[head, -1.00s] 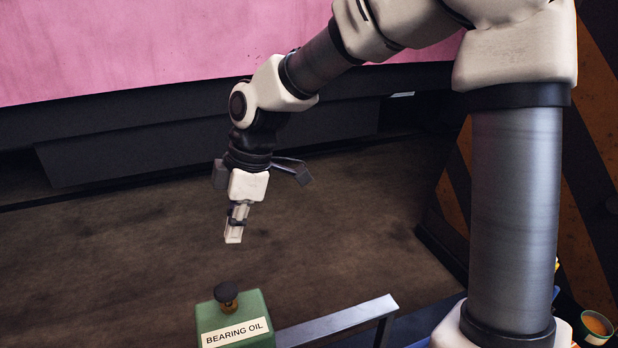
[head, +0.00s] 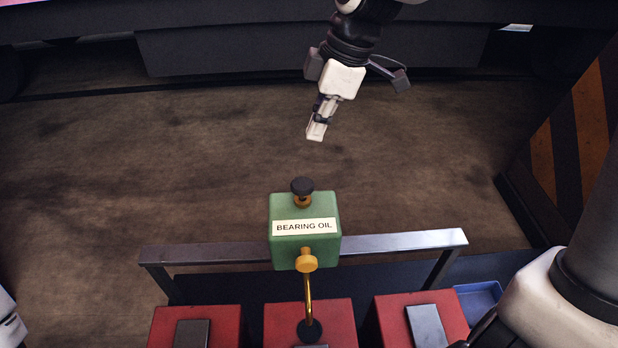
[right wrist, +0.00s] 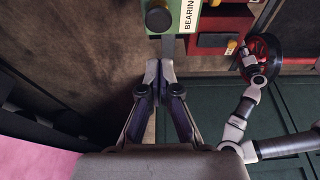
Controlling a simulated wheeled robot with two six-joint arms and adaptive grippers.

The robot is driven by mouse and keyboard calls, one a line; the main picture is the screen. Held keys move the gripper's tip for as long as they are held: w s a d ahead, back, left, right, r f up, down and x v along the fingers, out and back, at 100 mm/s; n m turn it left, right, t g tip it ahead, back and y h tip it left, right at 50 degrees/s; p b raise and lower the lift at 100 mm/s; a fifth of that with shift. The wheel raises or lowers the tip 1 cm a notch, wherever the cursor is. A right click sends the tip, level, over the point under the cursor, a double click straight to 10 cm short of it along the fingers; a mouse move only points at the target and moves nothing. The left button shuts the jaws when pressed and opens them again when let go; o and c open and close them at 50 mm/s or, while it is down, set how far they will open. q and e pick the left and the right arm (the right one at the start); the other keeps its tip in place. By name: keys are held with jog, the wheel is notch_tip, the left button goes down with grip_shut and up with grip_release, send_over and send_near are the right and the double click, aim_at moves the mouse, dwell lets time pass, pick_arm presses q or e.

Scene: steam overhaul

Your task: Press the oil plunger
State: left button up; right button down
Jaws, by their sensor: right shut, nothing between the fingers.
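The oil plunger (head: 303,186) is a black knob on a short brass stem. It stands up from the top of a green box (head: 287,244) labelled BEARING OIL. In the right wrist view the dark knob (right wrist: 158,18) shows at the top, ahead of my fingertips. My right gripper (head: 316,133) is shut and empty, pointing down. In the head view it appears beyond and above the plunger, apart from it. Its closed fingers also show in the right wrist view (right wrist: 159,70). My left gripper cannot be made out.
A grey metal rail (head: 400,241) runs behind the red blocks (head: 335,312) and beside the green box. A brass knob (head: 306,262) and pipe are on the box's front. A blue tray (head: 482,298) lies at right. Brown floor beyond the box is clear.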

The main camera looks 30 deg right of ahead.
aim_at(305, 184)
jog(key=x, duration=0.3)
jog(key=p+x, duration=0.1)
jog(key=x, duration=0.2)
jog(key=p+x, duration=0.1)
jog(key=x, duration=0.3)
jog(key=shift+s+d, duration=0.25)
jog(key=shift+d, duration=0.15)
jog(key=shift+w+d+f, duration=0.1)
jog(key=shift+f, duration=0.4)
notch_tip(305, 184, down, 3)
jog(key=b, duration=0.3)
jog(key=shift+r, duration=0.1)
